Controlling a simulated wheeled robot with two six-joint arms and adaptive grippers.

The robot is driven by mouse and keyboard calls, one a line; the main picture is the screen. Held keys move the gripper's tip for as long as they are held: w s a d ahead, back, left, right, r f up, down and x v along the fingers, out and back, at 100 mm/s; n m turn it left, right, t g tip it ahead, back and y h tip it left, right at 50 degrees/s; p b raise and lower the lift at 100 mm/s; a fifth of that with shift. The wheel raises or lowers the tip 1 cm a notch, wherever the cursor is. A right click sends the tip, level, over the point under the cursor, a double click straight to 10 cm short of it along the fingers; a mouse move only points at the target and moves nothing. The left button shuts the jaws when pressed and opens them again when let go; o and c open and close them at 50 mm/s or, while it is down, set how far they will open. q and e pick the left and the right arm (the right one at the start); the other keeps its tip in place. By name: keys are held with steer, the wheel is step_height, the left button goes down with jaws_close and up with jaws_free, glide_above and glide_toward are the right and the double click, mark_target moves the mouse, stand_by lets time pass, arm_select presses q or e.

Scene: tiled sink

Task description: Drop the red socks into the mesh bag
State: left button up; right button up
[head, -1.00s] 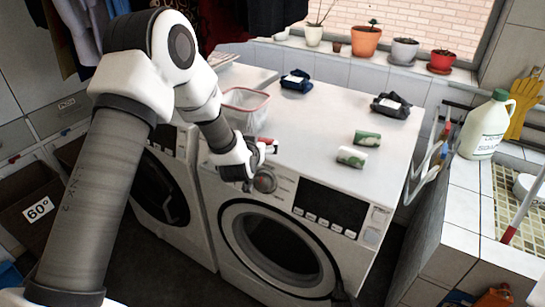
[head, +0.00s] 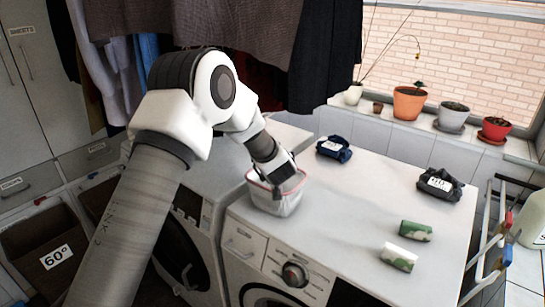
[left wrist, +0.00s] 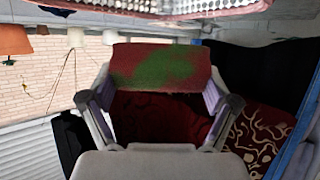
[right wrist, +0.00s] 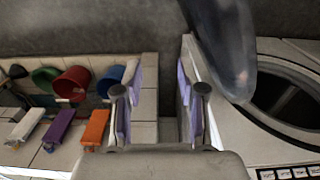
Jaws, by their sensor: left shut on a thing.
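The mesh bag (head: 268,205), pale with a red rim, stands open on top of the machines in the head view. Its red-edged mesh shows along the top of the left wrist view (left wrist: 150,6). My left gripper (head: 286,181) is over the bag's opening. It is shut on the red socks (left wrist: 128,56), a red roll with a green patch, in the left wrist view. The arm and gripper hide the socks in the head view. My right gripper (right wrist: 157,95) shows in the right wrist view, open and empty, with its fingers apart.
A dark blue bundle (head: 334,149), a black bundle (head: 440,184) and two green-and-white rolls (head: 416,231) (head: 399,257) lie on the washer top. Clothes (head: 325,60) hang behind the left arm. Potted plants (head: 409,103) line the sill. The middle of the top is clear.

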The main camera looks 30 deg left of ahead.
arm_select(q)
steer(key=shift+w+a+r, duration=0.1)
steer(key=shift+r, duration=0.25)
steer(key=shift+s+d+f+b, duration=0.45)
steer(key=shift+f+b, duration=0.25)
steer(key=shift+b, duration=0.45)
steer(key=f+b, duration=0.2)
steer(key=f, duration=0.1)
steer(key=f+b, duration=0.1)
steer(key=b, duration=0.1)
steer(key=shift+w+a+f, duration=0.25)
steer(key=shift+w+a, duration=0.05)
steer(key=shift+s+d+r, duration=0.1)
steer(key=shift+s+r, duration=0.1)
steer(key=shift+r, duration=0.1)
steer(key=o, duration=0.9)
steer(key=shift+f, duration=0.1)
